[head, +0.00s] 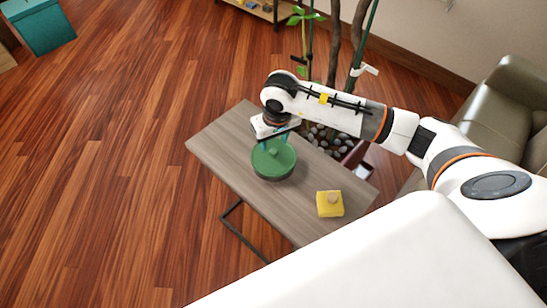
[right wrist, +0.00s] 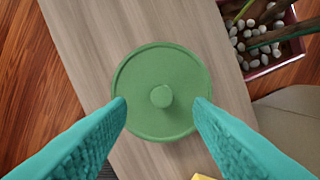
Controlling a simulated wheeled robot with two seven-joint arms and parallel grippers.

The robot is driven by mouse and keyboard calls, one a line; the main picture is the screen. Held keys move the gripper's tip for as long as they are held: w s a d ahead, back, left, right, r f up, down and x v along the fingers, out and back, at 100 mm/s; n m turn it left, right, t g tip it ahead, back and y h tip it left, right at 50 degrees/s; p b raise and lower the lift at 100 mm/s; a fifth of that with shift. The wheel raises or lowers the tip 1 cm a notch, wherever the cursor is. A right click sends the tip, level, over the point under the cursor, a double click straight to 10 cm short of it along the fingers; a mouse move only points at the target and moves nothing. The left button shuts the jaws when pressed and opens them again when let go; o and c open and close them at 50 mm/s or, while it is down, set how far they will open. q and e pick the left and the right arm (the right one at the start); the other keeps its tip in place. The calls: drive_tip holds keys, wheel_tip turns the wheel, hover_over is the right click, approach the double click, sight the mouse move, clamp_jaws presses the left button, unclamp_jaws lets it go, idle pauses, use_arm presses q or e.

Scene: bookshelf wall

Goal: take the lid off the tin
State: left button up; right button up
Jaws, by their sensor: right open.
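The green round tin stands on the small grey wooden table (head: 222,148). Its green lid (head: 268,165) is on top, with a round knob in the middle; the lid also shows from above in the right wrist view (right wrist: 150,72). My right gripper (head: 270,145) is over the tin, pointing down. In the right wrist view its two teal fingers (right wrist: 160,112) are spread, one on each side of the knob (right wrist: 162,97), with nothing between them that they visibly touch. The tin's side is mostly hidden under the lid. My left gripper is not in view.
A potted plant with pebbles (head: 328,138) is close behind the table. A grey-green sofa (head: 490,120) is at the right. Open wooden floor lies to the left.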

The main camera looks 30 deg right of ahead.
sight(274, 151)
drive_tip(key=f, duration=0.1)
drive_tip(key=f+b, duration=0.1)
drive_tip(key=f, duration=0.1)
drive_tip(key=f+b, duration=0.1)
drive_tip(key=shift+w+d+f, duration=0.1)
drive_tip(key=shift+w+f, duration=0.15)
drive_tip(key=shift+f, duration=0.15)
drive_tip(key=shift+r, duration=0.1)
drive_tip(key=shift+c, duration=0.6)
clamp_jaws()
